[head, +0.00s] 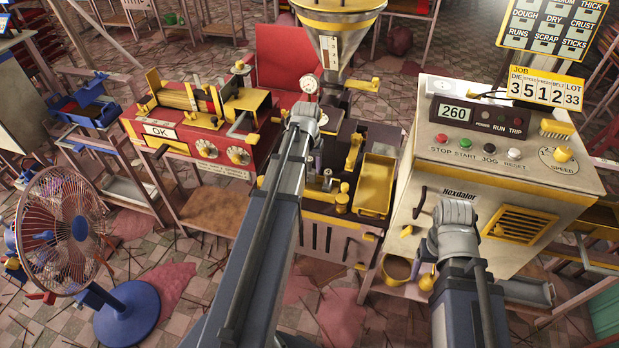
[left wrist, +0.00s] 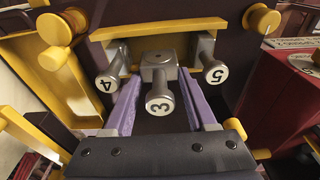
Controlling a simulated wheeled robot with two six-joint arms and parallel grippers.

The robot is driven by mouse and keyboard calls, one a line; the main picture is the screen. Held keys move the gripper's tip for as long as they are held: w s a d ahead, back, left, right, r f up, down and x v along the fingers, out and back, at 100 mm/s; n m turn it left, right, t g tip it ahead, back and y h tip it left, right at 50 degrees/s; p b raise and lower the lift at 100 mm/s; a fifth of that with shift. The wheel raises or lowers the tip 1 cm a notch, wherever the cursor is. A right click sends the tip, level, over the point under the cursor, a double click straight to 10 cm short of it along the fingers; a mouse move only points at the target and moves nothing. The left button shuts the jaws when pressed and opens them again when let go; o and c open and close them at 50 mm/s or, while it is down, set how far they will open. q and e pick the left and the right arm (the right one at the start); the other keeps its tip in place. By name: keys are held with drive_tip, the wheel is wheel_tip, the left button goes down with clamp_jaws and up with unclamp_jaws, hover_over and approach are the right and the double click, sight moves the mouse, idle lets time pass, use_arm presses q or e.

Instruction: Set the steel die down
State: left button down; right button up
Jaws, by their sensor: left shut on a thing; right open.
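The steel die (left wrist: 160,88), a grey piece with a round end marked 3, sits between the two purple fingers of my left gripper (left wrist: 162,82). The gripper is shut on it. In the head view my left gripper (head: 318,165) is low over the dark middle machine, partly hidden by my own arm. Whether the die touches anything below cannot be told. My right gripper (head: 427,270) is open at the lower right, in front of the cream cabinet, mostly hidden by its wrist and forearm.
Grey pieces marked 4 (left wrist: 106,80) and 5 (left wrist: 214,72) flank the held die closely. A yellow bar (left wrist: 158,28) runs behind. A yellow tray (head: 376,185) lies right of my left gripper. The cream control cabinet (head: 480,170) and red machine (head: 200,140) stand on either side.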

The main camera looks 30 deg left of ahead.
sight(309, 170)
use_arm(q)
drive_tip(key=shift+f+b, duration=1.7)
drive_tip(key=shift+f, duration=0.1)
drive_tip(key=shift+f, duration=0.2)
drive_tip(key=c, duration=0.5)
unclamp_jaws()
drive_tip(key=shift+r, duration=0.1)
drive_tip(key=shift+r, duration=0.15)
drive_tip(key=r+p, duration=0.4)
drive_tip(key=s+r+p, duration=0.1)
drive_tip(key=r+p, duration=0.7)
drive_tip(key=shift+s+d, duration=0.2)
drive_tip(key=shift+s, duration=0.2)
drive_tip(key=shift+f, duration=0.1)
